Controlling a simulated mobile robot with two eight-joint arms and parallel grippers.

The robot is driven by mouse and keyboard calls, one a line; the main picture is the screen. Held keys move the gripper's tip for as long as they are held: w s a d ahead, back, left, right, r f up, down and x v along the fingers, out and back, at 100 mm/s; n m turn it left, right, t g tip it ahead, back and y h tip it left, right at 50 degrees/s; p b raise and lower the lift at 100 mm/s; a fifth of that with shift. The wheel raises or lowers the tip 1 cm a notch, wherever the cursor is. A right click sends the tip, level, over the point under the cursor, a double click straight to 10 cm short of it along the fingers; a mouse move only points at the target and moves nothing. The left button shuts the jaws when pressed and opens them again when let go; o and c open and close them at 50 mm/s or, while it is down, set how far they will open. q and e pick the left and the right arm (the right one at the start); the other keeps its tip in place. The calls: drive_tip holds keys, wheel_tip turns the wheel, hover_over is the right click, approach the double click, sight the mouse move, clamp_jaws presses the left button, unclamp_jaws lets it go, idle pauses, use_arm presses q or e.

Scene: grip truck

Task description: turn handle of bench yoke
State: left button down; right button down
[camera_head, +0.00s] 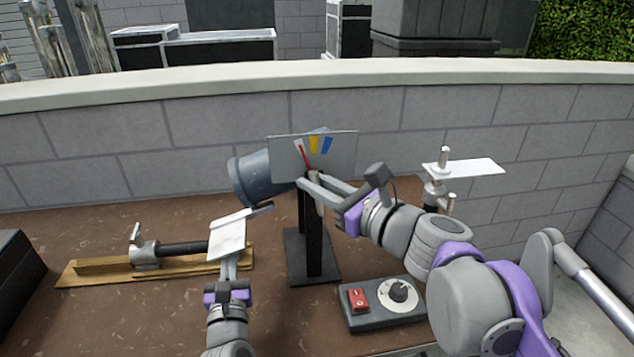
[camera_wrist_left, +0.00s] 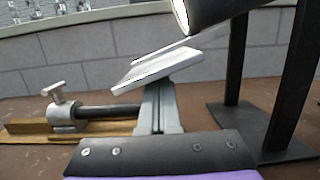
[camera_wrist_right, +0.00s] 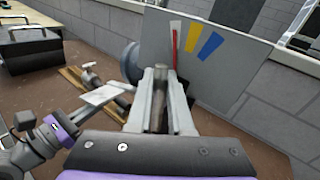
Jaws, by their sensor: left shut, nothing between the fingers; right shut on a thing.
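The bench yoke is a black stand (camera_head: 314,240) on a flat base. It carries a blue-grey lamp-like drum (camera_head: 258,178) and a grey panel (camera_head: 342,150) with white, yellow and blue marks. A red pointer (camera_head: 305,158) lies near the white mark. My right gripper (camera_head: 314,185) is shut on a short grey handle, which shows between its fingers in the right wrist view (camera_wrist_right: 160,95). My left gripper (camera_head: 230,264) is shut and empty, low in front of a white plate (camera_head: 227,240). In the left wrist view its fingers (camera_wrist_left: 160,100) partly overlap that plate.
A wooden board (camera_head: 100,273) with a metal clamp and black rod lies at the left. A grey control box (camera_head: 370,318) with a red switch and dial sits front right. Another white plate on a post (camera_head: 475,167) stands at the right. A block wall (camera_head: 200,135) closes the back.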

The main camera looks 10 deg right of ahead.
drive_tip(key=shift+s+a+f+n+g+h, duration=0.1)
drive_tip(key=shift+a+f+n+g+h, duration=0.35)
drive_tip(key=shift+n+h, duration=1.05)
drive_tip(key=shift+w+a+f+n+g+h, duration=0.1)
drive_tip(key=shift+a+f+n+g+h, duration=0.35)
drive_tip(key=shift+n+h, duration=1.05)
drive_tip(key=shift+s+a+f+n+g+h, duration=0.15)
drive_tip(key=shift+n+g+h, duration=0.55)
drive_tip(key=shift+n+h, duration=0.75)
drive_tip(key=shift+d+n, duration=0.1)
drive_tip(key=shift+n, duration=0.25)
drive_tip(key=c, duration=1.1)
unclamp_jaws()
drive_tip(key=v, duration=1.1)
drive_tip(key=shift+s+r, duration=0.25)
drive_tip(key=shift+s, duration=0.1)
